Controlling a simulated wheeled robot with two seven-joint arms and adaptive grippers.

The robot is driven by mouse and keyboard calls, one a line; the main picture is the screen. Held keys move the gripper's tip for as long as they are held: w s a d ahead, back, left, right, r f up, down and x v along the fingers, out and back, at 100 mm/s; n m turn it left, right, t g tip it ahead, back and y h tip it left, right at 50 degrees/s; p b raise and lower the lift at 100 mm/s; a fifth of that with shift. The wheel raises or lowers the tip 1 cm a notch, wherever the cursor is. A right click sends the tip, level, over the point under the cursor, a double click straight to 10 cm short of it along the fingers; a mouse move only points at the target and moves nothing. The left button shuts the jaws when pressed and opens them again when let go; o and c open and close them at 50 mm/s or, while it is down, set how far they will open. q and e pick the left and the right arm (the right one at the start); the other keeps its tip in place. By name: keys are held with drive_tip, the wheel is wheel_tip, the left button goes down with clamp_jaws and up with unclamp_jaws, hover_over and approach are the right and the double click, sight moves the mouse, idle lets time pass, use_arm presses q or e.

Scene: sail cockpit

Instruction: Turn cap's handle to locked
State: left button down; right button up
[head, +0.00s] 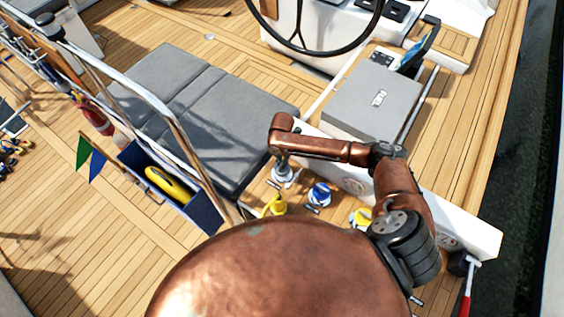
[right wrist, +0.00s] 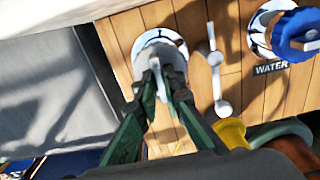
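The fingertips are close together and look shut on the handle. The fingers hide part of the cap, and any lock marks on the plate are too small to read. My left gripper is not in view.
A blue cap (right wrist: 292,30) marked WATER is to the right, with a loose grey handle (right wrist: 215,70) between. Yellow pieces (head: 274,205) and a yellow cap (head: 362,217) are close by. A grey cushion (head: 190,105) and a white bench side (head: 460,215) flank the spot.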

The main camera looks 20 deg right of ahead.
clamp_jaws()
drive_tip(key=shift+r+p, duration=0.1)
drive_tip(key=shift+p, duration=0.4)
drive_tip(key=m+p, duration=0.7)
drive_tip(key=p, duration=0.1)
drive_tip(key=shift+r+m, duration=0.1)
drive_tip(key=shift+m, duration=0.2)
drive_tip(key=m+p, duration=0.4)
drive_tip(key=m, duration=0.1)
drive_tip(key=shift+m, duration=0.3)
use_arm(q)
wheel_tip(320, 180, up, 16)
drive_tip(key=p, duration=0.2)
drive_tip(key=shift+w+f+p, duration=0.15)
drive_tip(key=shift+p, duration=0.25)
use_arm(e)
drive_tip(key=shift+m, duration=2.3)
drive_tip(key=shift+f, duration=0.2)
drive_tip(key=o, duration=0.6)
unclamp_jaws()
drive_tip(key=shift+c, duration=0.2)
